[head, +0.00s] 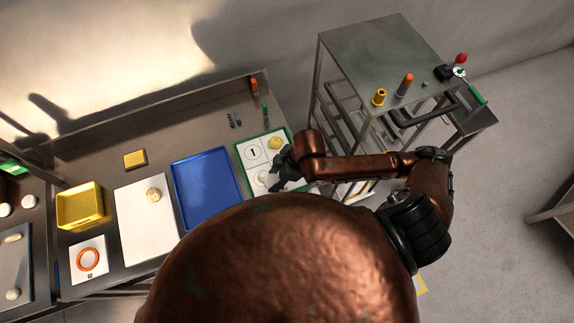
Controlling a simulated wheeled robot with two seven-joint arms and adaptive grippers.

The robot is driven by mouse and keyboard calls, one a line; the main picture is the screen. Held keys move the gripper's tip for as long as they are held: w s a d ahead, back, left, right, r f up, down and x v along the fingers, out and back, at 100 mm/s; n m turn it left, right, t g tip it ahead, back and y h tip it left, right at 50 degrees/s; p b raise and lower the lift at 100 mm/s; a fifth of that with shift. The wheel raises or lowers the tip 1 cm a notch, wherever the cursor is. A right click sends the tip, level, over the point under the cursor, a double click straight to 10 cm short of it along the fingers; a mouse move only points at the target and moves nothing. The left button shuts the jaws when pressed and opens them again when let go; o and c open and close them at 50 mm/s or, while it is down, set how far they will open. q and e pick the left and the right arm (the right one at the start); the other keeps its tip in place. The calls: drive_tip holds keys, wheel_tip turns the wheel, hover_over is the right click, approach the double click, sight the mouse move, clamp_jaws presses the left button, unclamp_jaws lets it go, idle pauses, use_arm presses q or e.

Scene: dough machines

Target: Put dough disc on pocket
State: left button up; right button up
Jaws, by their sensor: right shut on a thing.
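A board with a green rim (241,152) and white cells lies at the right end of the table; one cell is marked 1. A yellow disc (276,143) lies in its upper right cell. My right gripper (273,183) reaches over the board's lower part from the right. It is shut on a pale dough disc (263,178) at its fingertips. The fingers partly hide the cells there, and I cannot tell whether the disc touches the board. Another round dough piece (153,194) lies on a white sheet (133,233). My left gripper is not in view.
A blue tray (207,188) lies just left of the board. Further left are a yellow bin (80,207), a small yellow block (135,159) and a card with an orange ring (88,260). A metal stand (365,60) with knobs rises at the right.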

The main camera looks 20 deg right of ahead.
drive_tip(key=w+d+f, duration=0.2)
drive_tip(key=w+d+f+b, duration=0.1)
drive_tip(key=w+d+f, duration=0.1)
drive_tip(key=d+f, duration=0.1)
drive_tip(key=w+d+f, duration=0.2)
drive_tip(key=d, duration=0.1)
drive_tip(key=shift+w+f, duration=0.35)
drive_tip(key=shift+w+d+f, duration=0.1)
drive_tip(key=shift+w+f, duration=0.05)
drive_tip(key=shift+f, duration=0.15)
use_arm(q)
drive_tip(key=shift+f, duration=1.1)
use_arm(e)
drive_tip(key=shift+w+d+f, duration=0.1)
drive_tip(key=shift+d+f, duration=0.1)
drive_tip(key=shift+f, duration=1.55)
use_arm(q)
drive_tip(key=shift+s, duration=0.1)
use_arm(e)
drive_tip(key=shift+f, duration=0.15)
drive_tip(key=o, duration=1.2)
drive_tip(key=shift+c, duration=0.2)
